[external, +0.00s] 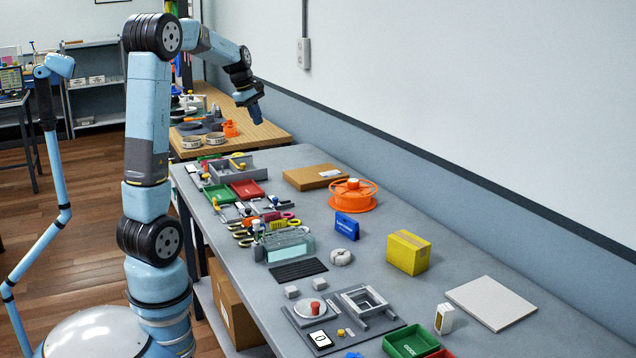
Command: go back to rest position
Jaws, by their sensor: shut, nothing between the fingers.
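My gripper (257,114) is at the end of my raised blue arm, in the upper middle of the external view. It points down and sits in the air above the far end of the grey table (440,285), near the wooden bench. It is shut with nothing held. The fingertips are small and dark here. My arm stands upright at the left and bends over to the right at the top.
A wooden bench (262,136) stands behind. A wall runs along the right.

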